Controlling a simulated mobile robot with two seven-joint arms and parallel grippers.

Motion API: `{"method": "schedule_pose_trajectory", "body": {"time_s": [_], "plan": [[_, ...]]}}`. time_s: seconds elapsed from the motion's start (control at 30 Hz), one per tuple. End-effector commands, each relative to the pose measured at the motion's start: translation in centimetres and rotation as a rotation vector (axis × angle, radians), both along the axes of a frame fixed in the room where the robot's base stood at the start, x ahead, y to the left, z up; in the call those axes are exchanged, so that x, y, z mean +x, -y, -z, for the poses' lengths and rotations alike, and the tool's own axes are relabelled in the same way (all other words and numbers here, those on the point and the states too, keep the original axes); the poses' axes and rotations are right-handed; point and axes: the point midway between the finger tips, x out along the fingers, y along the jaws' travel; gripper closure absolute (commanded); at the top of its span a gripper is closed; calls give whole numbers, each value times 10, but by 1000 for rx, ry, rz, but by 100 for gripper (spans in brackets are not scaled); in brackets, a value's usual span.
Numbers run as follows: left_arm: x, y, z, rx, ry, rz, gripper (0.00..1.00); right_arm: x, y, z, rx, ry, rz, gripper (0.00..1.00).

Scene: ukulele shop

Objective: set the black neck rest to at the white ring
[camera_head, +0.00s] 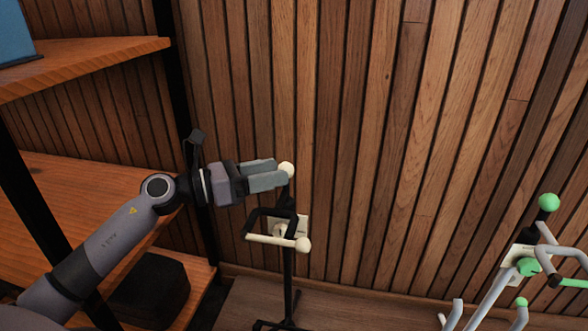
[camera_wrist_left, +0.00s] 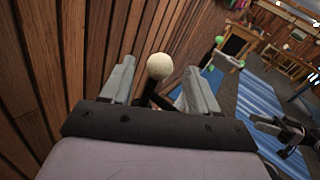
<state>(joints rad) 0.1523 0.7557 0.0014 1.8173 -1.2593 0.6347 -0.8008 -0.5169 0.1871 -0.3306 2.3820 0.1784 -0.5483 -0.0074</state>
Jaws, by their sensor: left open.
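A black stand (camera_head: 288,270) stands by the wooden wall, with a cream ball (camera_head: 287,170) at the top of its post. Lower on it are a black bracket (camera_head: 255,219), a cream plate (camera_head: 302,226) and a cream bar with a ball end (camera_head: 302,244). I cannot tell a separate white ring or which part is the neck rest. My left gripper (camera_head: 280,170) is open at the top ball. In the left wrist view the cream ball (camera_wrist_left: 159,66) shows between the fingertips, and contact cannot be told.
A wooden shelf unit (camera_head: 95,66) with a dark box (camera_head: 150,286) on its low shelf stands at left. A second, light grey stand with green balls (camera_head: 549,202) is at lower right. The slatted wall (camera_head: 400,150) is close behind; floor between the stands looks clear.

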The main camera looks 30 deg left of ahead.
Motion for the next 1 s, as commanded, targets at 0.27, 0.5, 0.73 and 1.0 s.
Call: {"method": "schedule_pose_trajectory", "body": {"time_s": [0.27,0.5,0.73,1.0], "plan": [[27,24,0,-4,2,0,40,-1,2,1,-12,14,4,57],[39,35,0,-5,0,-1,40,-1,3,1,-20,22,6,57],[41,37,0,-4,-1,0,40,-1,3,1,-20,24,7,57],[40,36,0,-4,-1,0,98,-1,3,0,-20,24,7,57]]}}
